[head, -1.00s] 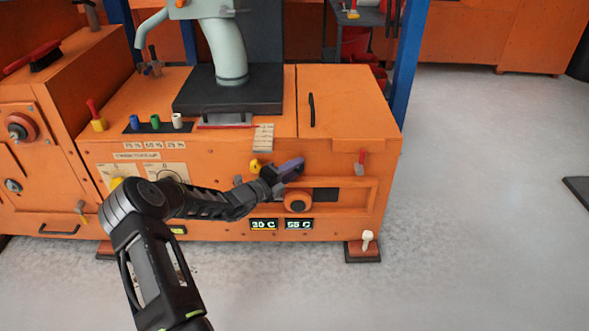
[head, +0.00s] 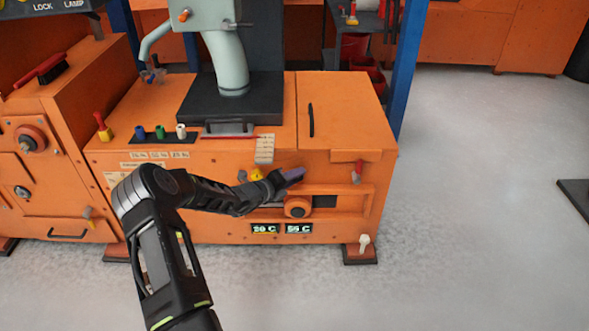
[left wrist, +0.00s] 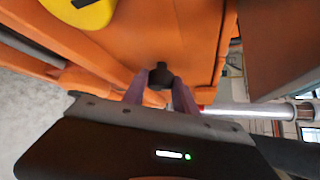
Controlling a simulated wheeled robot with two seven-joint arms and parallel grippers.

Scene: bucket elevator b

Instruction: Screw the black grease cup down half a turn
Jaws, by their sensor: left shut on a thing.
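The black grease cup (left wrist: 160,75) is a small dark knob on an orange face in the left wrist view. The purple fingers of my left gripper (left wrist: 160,88) are on either side of it and shut on it. In the head view my left gripper (head: 292,175) is at the orange machine's front, above the round orange knob. The cup cannot be made out there, as the gripper covers that spot. My right gripper is not in view.
A yellow part (head: 257,174) is just left of the gripper, and a pale tag (head: 265,150) hangs above it. A red-handled lever (head: 357,172) is to the right. The floor at right is open.

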